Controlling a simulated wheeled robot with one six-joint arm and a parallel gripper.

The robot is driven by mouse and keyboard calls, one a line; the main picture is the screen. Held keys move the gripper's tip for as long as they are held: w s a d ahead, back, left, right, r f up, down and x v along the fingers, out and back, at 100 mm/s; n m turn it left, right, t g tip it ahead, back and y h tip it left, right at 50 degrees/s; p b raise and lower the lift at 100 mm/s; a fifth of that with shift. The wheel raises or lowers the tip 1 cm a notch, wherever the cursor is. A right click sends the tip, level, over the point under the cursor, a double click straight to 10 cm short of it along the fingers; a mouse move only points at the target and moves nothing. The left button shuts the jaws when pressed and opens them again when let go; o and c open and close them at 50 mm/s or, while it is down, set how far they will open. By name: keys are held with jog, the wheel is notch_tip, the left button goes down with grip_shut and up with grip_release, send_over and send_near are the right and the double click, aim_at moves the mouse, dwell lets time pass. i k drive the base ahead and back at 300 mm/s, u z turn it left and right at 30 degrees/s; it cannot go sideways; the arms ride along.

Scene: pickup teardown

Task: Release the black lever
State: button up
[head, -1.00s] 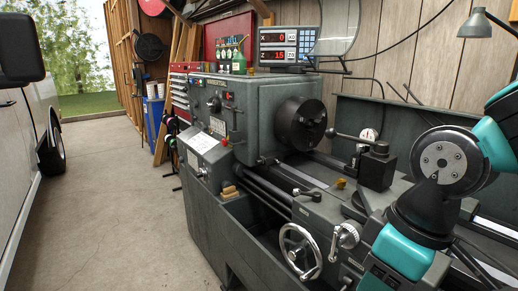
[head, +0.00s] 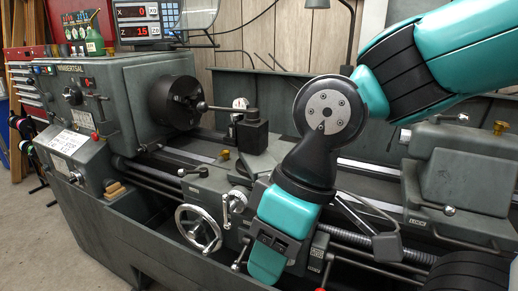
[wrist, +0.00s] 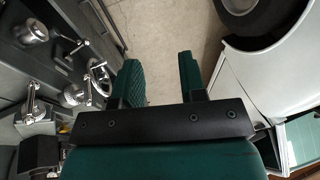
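My gripper (wrist: 163,82) is open in the wrist view. Its two green fingers stand apart with only bare floor seen between them. In the head view my gripper (head: 265,264) hangs in front of the lathe carriage, pointing down and seen from the side. A lever with a black knob (head: 203,106) sticks out left from the tool post, well above and left of my gripper. Other small levers with dark knobs, such as one (head: 237,266) low on the carriage front, are near my gripper. I cannot tell which one is the black lever. No lever is between the fingers.
The grey lathe (head: 112,93) fills most of the head view. A large handwheel (head: 198,229) is left of my gripper, and the tailstock (head: 455,165) is at the right. The wrist view shows open floor (wrist: 170,30) and a parked vehicle (wrist: 270,75) with its tyre.

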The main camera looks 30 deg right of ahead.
aim_at(202, 108)
jog(key=k, duration=0.65)
jog(key=u, duration=0.7)
jog(key=i, duration=1.75)
jog(key=z, duration=0.75)
